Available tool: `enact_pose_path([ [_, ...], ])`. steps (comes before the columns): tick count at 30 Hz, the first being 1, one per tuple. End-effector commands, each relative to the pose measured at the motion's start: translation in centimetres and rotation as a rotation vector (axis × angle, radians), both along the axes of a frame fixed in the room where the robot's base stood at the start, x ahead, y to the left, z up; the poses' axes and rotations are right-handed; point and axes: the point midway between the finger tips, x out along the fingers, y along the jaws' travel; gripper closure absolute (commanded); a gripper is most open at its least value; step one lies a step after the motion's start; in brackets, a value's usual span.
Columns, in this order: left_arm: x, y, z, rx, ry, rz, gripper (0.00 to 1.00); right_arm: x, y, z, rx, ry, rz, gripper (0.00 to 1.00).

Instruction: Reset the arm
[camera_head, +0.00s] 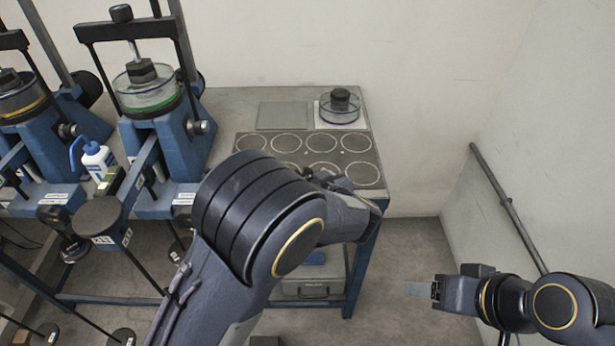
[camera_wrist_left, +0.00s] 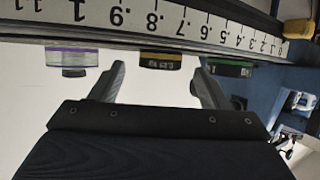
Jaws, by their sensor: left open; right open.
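My left arm (camera_head: 265,215) reaches across the middle of the head view, over the front of the bench. Its gripper is largely hidden behind its own links there. In the left wrist view the left gripper (camera_wrist_left: 160,78) shows two fingers spread apart with nothing between them; it is open and empty. My right gripper (camera_head: 422,289) is at the lower right over the floor, clear of the bench. It is open and no object shows in it.
Two blue lever frames (camera_head: 165,145) (camera_head: 45,145) stand left on the bench (camera_head: 225,105). A purple-rimmed dish (camera_head: 340,113) sits at the back right, behind a dark mat (camera_head: 303,158) with ringed spots. A white bottle (camera_head: 98,160) stands between the frames. A rail (camera_head: 508,205) runs along the right wall.

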Motion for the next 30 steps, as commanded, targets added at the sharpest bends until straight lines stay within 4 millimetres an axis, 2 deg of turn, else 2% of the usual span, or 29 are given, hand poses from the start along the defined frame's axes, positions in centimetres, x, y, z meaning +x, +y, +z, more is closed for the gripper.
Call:
enact_pose_path([
  [3,-1.9,-1.0,1.0,-0.002,-0.001,-0.005,0.31,0.0,0.0,0.1,0.000,0.000,0.000,0.39],
  [9,-4.1,-2.0,2.0,-0.001,-0.001,-0.003,0.31,0.0,0.0,0.2,0.000,0.000,0.000,0.39],
  [15,-4.8,-2.2,2.3,0.000,-0.001,0.000,0.31,0.0,0.0,0.2,0.000,0.000,0.000,0.39],
  [20,-4.1,-1.8,3.0,-0.045,0.000,-0.019,0.31,0.0,0.0,0.3,0.000,0.000,0.000,0.39],
  [23,-2.5,-0.6,4.9,-0.166,0.000,-0.078,0.31,0.0,0.0,0.5,0.000,0.000,0.000,0.39],
  [26,-1.0,1.4,7.9,-0.344,0.000,-0.185,0.31,0.0,0.0,0.9,0.000,0.000,0.000,0.39],
  [28,-0.7,3.2,10.3,-0.467,0.001,-0.274,0.31,0.0,0.0,1.1,0.000,0.000,0.000,0.39],
  [30,-1.5,5.1,12.6,-0.568,0.007,-0.364,0.31,0.0,0.0,1.3,0.000,0.000,0.000,0.39],
])
